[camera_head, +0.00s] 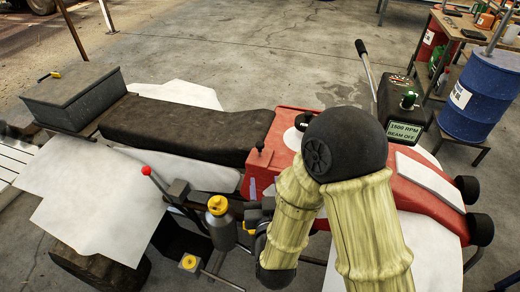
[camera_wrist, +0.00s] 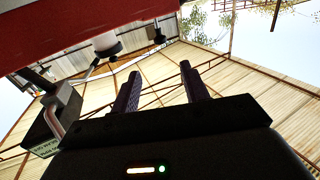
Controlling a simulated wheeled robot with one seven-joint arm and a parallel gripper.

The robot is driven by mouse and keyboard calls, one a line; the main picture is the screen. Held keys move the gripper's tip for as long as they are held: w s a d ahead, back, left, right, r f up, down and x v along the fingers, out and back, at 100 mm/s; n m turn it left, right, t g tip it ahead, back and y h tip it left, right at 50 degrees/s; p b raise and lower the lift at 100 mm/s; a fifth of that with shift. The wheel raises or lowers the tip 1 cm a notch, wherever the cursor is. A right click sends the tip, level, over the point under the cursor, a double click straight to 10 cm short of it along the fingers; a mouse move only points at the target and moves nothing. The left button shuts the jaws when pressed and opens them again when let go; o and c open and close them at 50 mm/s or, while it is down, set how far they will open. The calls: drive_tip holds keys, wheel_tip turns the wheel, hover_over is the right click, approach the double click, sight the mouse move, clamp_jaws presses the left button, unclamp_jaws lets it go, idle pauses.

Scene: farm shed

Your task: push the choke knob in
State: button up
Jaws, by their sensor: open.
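A small black knob (camera_head: 260,146) stands on the red body (camera_head: 283,157) of the machine, just right of the long dark seat. I cannot tell for sure whether it is the choke knob; no knob is labelled as such. In the wrist view my gripper (camera_wrist: 160,78) is open, its two dark fingers apart with nothing between them. The red body (camera_wrist: 85,22) shows along the top left there, with a white and black fitting (camera_wrist: 106,43) jutting from it. In the head view my arm's sleeved links cover part of the machine, and the fingers cannot be made out clearly.
A display box (camera_head: 405,130) reading 1506 RPM, BEAM OFF stands behind the red body. A red-tipped lever (camera_head: 146,171) and a yellow-capped canister (camera_head: 220,222) stand at the near side. A blue drum (camera_head: 479,98) and a workbench are at right.

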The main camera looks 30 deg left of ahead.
sight(261, 147)
drive_tip(key=x, duration=1.5)
drive_tip(key=shift+w+a, duration=0.3)
drive_tip(key=shift+b, duration=0.3)
clamp_jaws()
